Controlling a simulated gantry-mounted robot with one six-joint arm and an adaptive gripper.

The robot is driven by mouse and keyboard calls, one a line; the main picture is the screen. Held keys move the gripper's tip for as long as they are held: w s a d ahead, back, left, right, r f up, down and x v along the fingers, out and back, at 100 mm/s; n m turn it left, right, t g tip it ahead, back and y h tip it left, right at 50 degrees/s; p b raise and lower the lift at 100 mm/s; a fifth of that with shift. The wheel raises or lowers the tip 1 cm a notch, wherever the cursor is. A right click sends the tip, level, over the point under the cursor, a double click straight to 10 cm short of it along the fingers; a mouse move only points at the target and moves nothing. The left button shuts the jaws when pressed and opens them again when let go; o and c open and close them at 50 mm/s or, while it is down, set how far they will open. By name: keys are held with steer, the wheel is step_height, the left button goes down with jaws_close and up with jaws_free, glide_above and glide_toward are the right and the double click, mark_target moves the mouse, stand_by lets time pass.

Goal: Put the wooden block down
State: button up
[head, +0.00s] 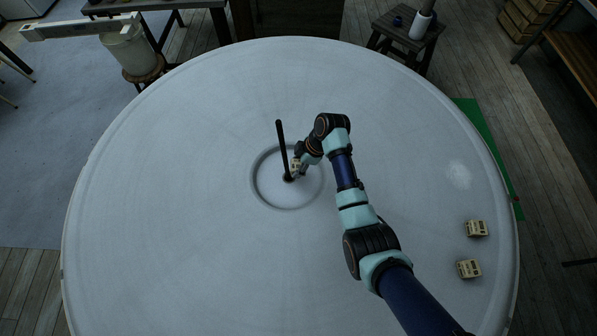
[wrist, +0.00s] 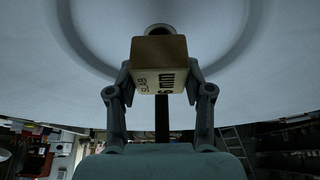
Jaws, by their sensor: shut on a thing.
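My gripper (head: 298,167) is over the middle of the large round white table (head: 180,200), beside the black upright rod. It is shut on a wooden block (wrist: 160,66), which sits between the two fingers (wrist: 160,90) in the wrist view. The block has printed dark lettering, with "SLAB" and "mm" readable. In the head view the held block (head: 296,163) is small and partly covered by the gripper. I cannot tell whether it touches the surface below.
A dark rod (head: 282,150) stands inside a shallow ring-shaped groove (head: 257,185) at the table's centre. Two similar blocks, an upper one (head: 476,228) and a lower one (head: 469,269), lie near the right edge. The table's left side is clear.

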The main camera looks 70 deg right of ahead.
steer(key=shift+s+f, duration=0.15)
steer(key=shift+f, duration=0.7)
steer(key=shift+b, duration=0.3)
steer(key=shift+f, duration=0.2)
step_height(320, 180, down, 4)
steer(key=b, duration=0.3)
steer(key=shift+r+b, duration=0.15)
steer(key=shift+b, duration=0.2)
steer(key=shift+r, duration=0.3)
steer(key=shift+f, duration=0.25)
steer(key=o, duration=1.2)
steer(key=shift+c, duration=0.2)
